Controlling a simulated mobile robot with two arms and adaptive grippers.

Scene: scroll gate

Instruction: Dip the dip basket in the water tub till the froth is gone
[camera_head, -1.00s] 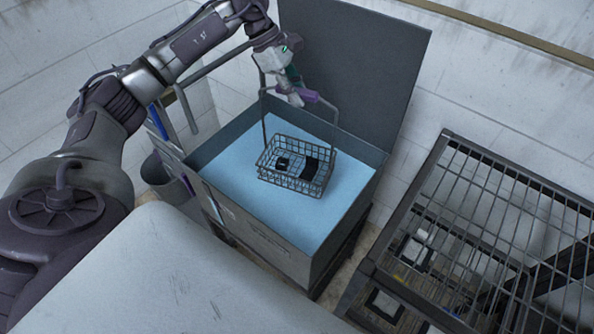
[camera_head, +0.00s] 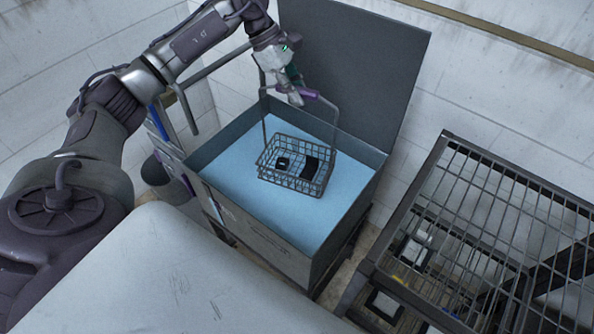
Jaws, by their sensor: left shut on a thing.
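The dip basket (camera_head: 291,183) is a wire basket with a tall handle, holding dark parts. It hangs in the water tub, at or just above the pale blue surface; I cannot tell exactly how deep it sits. The water tub (camera_head: 262,235) is a grey box with its lid (camera_head: 355,70) standing open behind it. My left gripper (camera_head: 300,96) is above the tub, shut on the purple grip of the basket's handle. I see no clear froth on the water. My right gripper is not in view.
A dark wire rack (camera_head: 490,215) stands right of the tub, with small items on its lower level. A grey bin (camera_head: 158,170) stands at the tub's left. White walls close in behind. A pale surface fills the lower left.

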